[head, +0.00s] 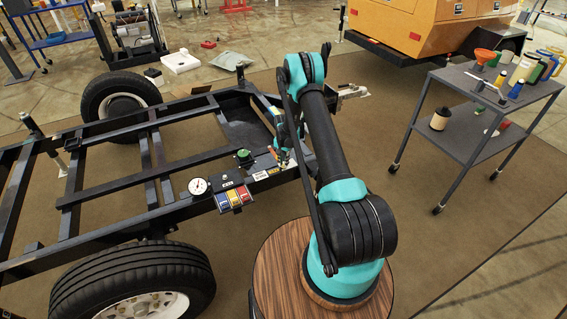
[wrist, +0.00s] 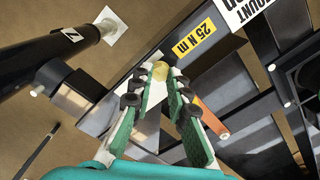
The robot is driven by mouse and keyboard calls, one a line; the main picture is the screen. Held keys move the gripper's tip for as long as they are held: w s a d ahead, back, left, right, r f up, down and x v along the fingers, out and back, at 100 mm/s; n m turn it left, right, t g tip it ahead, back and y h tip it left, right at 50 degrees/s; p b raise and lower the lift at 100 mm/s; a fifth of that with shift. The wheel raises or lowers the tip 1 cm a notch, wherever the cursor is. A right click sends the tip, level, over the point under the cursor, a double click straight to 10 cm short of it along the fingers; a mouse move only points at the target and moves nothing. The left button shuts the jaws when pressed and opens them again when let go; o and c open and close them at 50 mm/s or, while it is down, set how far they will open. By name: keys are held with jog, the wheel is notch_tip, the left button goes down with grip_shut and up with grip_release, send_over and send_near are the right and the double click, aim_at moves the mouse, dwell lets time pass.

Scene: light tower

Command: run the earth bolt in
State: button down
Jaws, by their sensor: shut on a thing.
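My gripper (wrist: 161,88) is shut on a small brass-coloured round piece, which I take to be the earth bolt (wrist: 159,69). The bolt is between the two green fingertips, close over the dark frame (wrist: 147,53). Whether it touches the frame or sits in a hole I cannot tell; its far end is hidden. A yellow 25 N m label (wrist: 194,43) is on the frame just beyond and to the right. In the head view my gripper (head: 283,146) is mostly hidden behind my arm, at the right end of the dark trailer frame (head: 175,210).
A dial gauge (head: 199,187), a box with coloured panels (head: 233,198) and a green-topped part (head: 244,156) are on the frame's near beam. An orange rod (wrist: 209,117) lies beside my right finger. A tool cart (head: 470,125) stands to the right, with open floor between.

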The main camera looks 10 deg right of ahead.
aim_at(283, 165)
jog(key=m, duration=0.4)
jog(key=shift+m, duration=0.3)
jog(key=m, duration=0.3)
jog(key=shift+m, duration=0.4)
jog(key=m, duration=0.3)
jog(key=shift+m, duration=2)
jog(key=c, duration=1.5)
grip_release()
jog(key=shift+o, duration=0.2)
notch_tip(283, 165, up, 12)
